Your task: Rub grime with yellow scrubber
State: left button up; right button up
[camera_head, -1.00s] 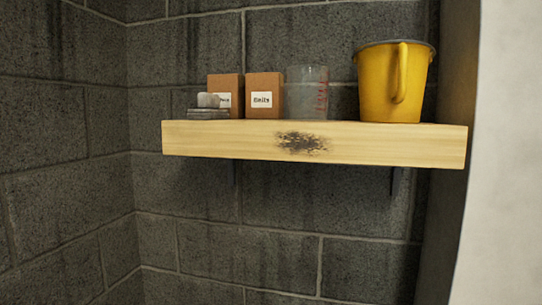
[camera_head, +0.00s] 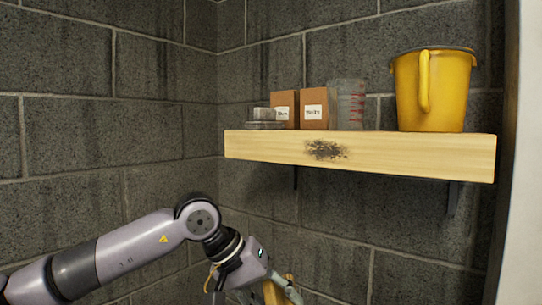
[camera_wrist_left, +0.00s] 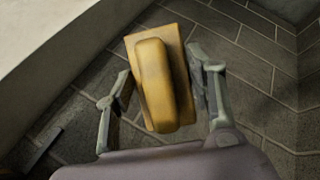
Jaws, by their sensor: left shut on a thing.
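The grime (camera_head: 325,150) is a dark smudge on the front edge of the wooden shelf (camera_head: 430,158). My left gripper (camera_head: 283,290) is low in the head view, below the shelf and apart from the grime. It is shut on the yellow scrubber (camera_head: 272,293), which is mostly cut off by the bottom edge there. In the left wrist view the scrubber (camera_wrist_left: 156,85), a flat pad with a raised handle, sits between the two fingers of the left gripper (camera_wrist_left: 162,90). My right gripper is in neither view.
On the shelf stand a yellow bucket (camera_head: 440,90), a clear measuring cup (camera_head: 349,104), two brown boxes (camera_head: 316,108) and a small grey item (camera_head: 264,120). Dark brackets (camera_head: 453,197) hang under the shelf. The block wall (camera_head: 100,60) is behind. The space before the shelf front is clear.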

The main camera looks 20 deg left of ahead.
pick_arm(q)
jog(key=w+r+t, duration=0.1)
jog(key=r, duration=0.3)
jog(key=w+r+t+h, duration=0.1)
jog(key=r+t, duration=0.1)
jog(key=r, duration=0.2)
jog(key=w+r+t, duration=0.1)
jog(key=r, duration=0.3)
jog(key=shift+w+h, duration=0.25)
jog(key=shift+h, duration=0.15)
notch_tip(320, 180, up, 15)
jog(key=a+t+h, duration=0.1)
jog(key=a+t, duration=0.1)
jog(key=t, duration=0.2)
jog(key=shift+w+d+p, duration=0.35)
jog(key=shift+w+p, duration=0.05)
jog(key=shift+w, duration=0.6)
jog(key=shift+w+d+p, duration=0.4)
jog(key=shift+w, duration=0.55)
jog(key=shift+w+d+p, duration=0.35)
jog(key=shift+w+p, duration=0.05)
jog(key=shift+w, duration=0.6)
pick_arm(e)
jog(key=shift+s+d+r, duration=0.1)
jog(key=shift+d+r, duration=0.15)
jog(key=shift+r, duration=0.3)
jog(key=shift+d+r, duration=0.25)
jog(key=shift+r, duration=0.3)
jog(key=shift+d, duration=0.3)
